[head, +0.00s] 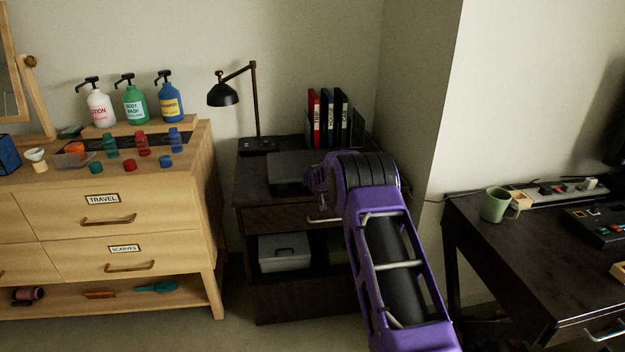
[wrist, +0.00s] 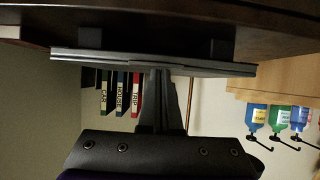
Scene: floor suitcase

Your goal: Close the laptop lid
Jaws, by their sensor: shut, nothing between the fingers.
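The laptop (head: 288,167) is a dark flat slab on the dark cabinet in the head view, partly hidden behind my arm. In the wrist view, which is upside down, the laptop (wrist: 95,62) shows edge-on as two thin layers lying flat together, so the lid looks down on the base. My gripper (wrist: 160,73) is shut and empty, with its fingertips at the lid's upper face, touching or very near it. In the head view my gripper is mostly hidden by my purple arm.
A black lamp (head: 256,105) and upright binders (head: 327,118) stand behind the laptop on the dark cabinet (head: 250,190). A wooden dresser (head: 60,205) with pump bottles (head: 136,105) is at left. A dark desk (head: 500,262) with a green mug (head: 495,205) is at right.

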